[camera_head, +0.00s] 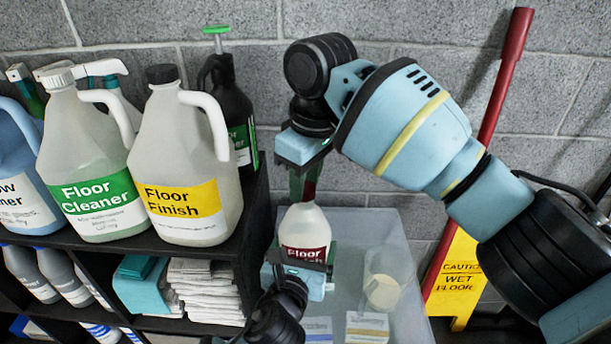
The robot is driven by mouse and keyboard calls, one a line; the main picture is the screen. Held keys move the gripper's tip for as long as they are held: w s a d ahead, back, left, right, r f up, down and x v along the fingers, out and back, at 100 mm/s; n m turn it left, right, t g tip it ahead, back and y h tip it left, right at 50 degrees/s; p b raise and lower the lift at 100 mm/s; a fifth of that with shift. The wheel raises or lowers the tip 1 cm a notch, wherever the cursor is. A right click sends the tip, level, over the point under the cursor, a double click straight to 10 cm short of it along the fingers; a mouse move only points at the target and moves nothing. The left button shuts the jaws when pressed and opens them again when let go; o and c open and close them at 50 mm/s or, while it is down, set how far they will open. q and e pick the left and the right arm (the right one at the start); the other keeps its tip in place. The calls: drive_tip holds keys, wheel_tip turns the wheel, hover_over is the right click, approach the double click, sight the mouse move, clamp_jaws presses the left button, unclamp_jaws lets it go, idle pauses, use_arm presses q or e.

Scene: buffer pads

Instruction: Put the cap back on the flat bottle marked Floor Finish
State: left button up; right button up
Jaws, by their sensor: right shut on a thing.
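A pale bottle with a dark red label (304,240) stands upright right of the shelf; the label reads "Floor" and part of a word ending in "ish". Its lower part is hidden behind my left gripper (304,262), which comes up from below with green fingers at either side of the bottle. I cannot tell whether they press on it. My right gripper (304,182) points down from above, shut on a small dark red cap (309,190). The cap is directly above the bottle's neck, close to it. Whether they touch is not clear.
A black shelf (248,232) on the left holds large jugs, including a Floor Cleaner jug (95,160) and a yellow-labelled Floor Finish jug (187,160). A yellow wet-floor sign (458,280) stands at right.

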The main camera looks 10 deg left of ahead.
drive_tip(key=shift+f, duration=0.1)
use_arm(q)
drive_tip(key=c, duration=0.5)
use_arm(e)
drive_tip(key=m, duration=0.6)
drive_tip(key=shift+s+a+m+t, duration=0.1)
drive_tip(key=shift+m+t, duration=0.2)
drive_tip(key=m+h, duration=0.1)
drive_tip(key=m, duration=0.8)
drive_tip(key=shift+m+h, duration=0.3)
drive_tip(key=o, duration=0.9)
drive_tip(key=shift+o, duration=0.2)
